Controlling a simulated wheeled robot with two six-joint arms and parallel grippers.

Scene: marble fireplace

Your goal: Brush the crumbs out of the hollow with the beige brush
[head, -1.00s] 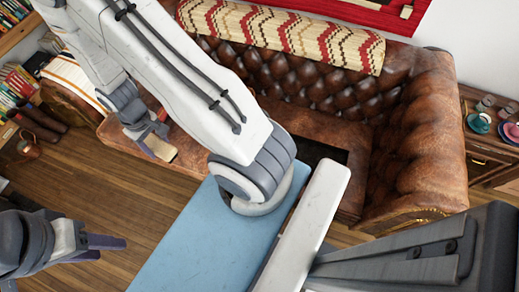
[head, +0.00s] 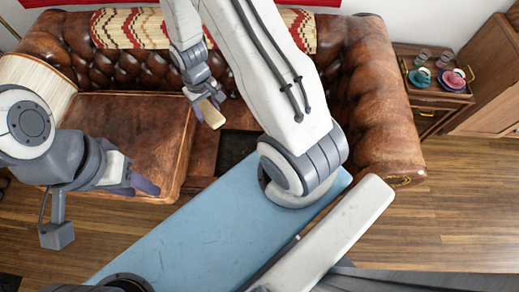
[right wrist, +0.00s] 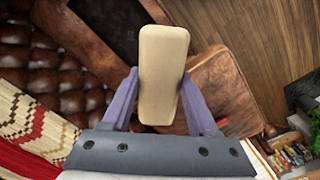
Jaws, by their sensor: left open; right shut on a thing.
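The beige brush (head: 211,114) is held in my right gripper (head: 206,99), which is shut on it. In the right wrist view the brush (right wrist: 163,70) is a pale block between the two purple fingers. The hollow (head: 234,148) is a dark rectangular recess in the brown leather sofa's seat, partly covered by my right arm. The brush is above and just left of the hollow in the head view, apparently apart from it. The hollow's dark floor also shows in the right wrist view (right wrist: 108,22). I cannot make out crumbs. My left gripper (head: 140,186) is open and empty, by the seat's front edge.
The sofa's tufted back and right armrest (head: 375,110) border the seat. A patterned red and cream throw (head: 130,28) lies over the back. A side table (head: 435,92) with cups stands at the right. Wooden floor (head: 460,215) is clear at the right.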

